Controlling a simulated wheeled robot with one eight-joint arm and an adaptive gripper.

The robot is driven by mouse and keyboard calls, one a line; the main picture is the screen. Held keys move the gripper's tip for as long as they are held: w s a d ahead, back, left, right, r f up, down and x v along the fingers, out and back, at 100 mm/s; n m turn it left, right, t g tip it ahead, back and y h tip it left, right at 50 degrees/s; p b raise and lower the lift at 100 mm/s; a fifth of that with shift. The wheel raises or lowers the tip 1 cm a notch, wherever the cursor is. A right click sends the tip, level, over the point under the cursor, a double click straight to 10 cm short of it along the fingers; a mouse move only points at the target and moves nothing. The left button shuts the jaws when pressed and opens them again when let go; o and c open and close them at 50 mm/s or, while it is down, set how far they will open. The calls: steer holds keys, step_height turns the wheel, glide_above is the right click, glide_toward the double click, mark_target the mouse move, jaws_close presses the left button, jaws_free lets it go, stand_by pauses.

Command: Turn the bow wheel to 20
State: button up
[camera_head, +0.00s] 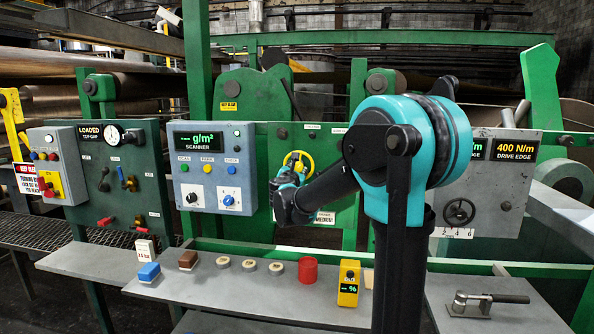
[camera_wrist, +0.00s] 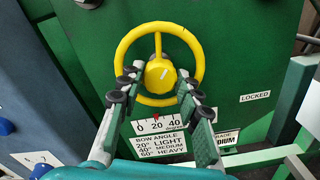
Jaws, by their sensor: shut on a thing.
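The yellow bow wheel (camera_wrist: 124,48) is mounted on the green panel. Below the wheel is a white scale (camera_wrist: 143,127) marked 0, 20, 40. A small red pointer shows close to the 20 mark. The scale's right part is partly behind a finger.
A bow angle label (camera_wrist: 160,147) sits below the scale, and a LOCKED label (camera_wrist: 255,96) is to the right. In the head view, a grey shelf (camera_head: 225,283) holds a red cup (camera_head: 307,270), a yellow meter (camera_head: 349,283) and several small items. The scanner box (camera_head: 213,165) is left of the wheel.

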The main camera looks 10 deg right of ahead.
steer(key=shift+f+m, duration=0.1)
steer(key=shift+m, duration=4.8)
steer(key=o, duration=1.2)
steer(key=shift+c, duration=0.2)
steer(key=v, duration=1.2)
